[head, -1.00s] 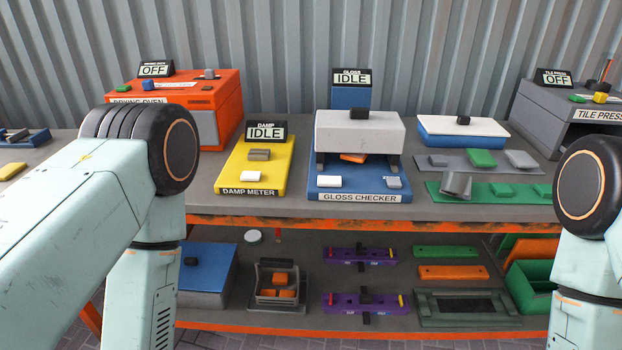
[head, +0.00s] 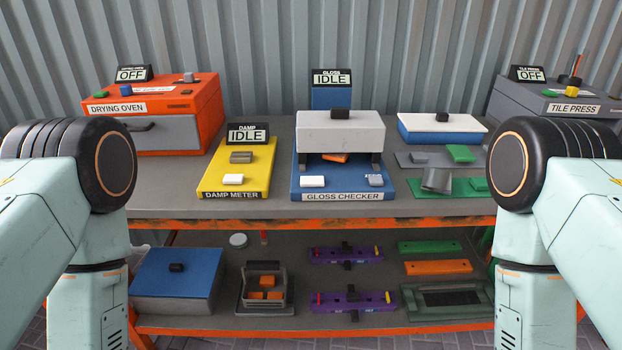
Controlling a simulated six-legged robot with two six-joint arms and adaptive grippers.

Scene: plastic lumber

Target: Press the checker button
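The blue gloss checker (head: 340,182) stands in the middle of the bench, with its grey hood (head: 340,130) over an orange piece (head: 335,157). A white button (head: 312,181) sits at its front left and a small grey block (head: 375,180) at its front right. Its display (head: 332,77) reads IDLE. My two arms come in from the left and right edges, bent downward and apart from the checker. Both grippers are out of the picture below.
The yellow damp meter (head: 210,183) stands left of the checker, with the orange drying oven (head: 208,100) behind it. A white-topped blue box (head: 440,127), grey and green plates and the tile press (head: 560,110) are to the right. The lower shelf (head: 225,325) holds a blue-lidded box, a caddy and purple fixtures.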

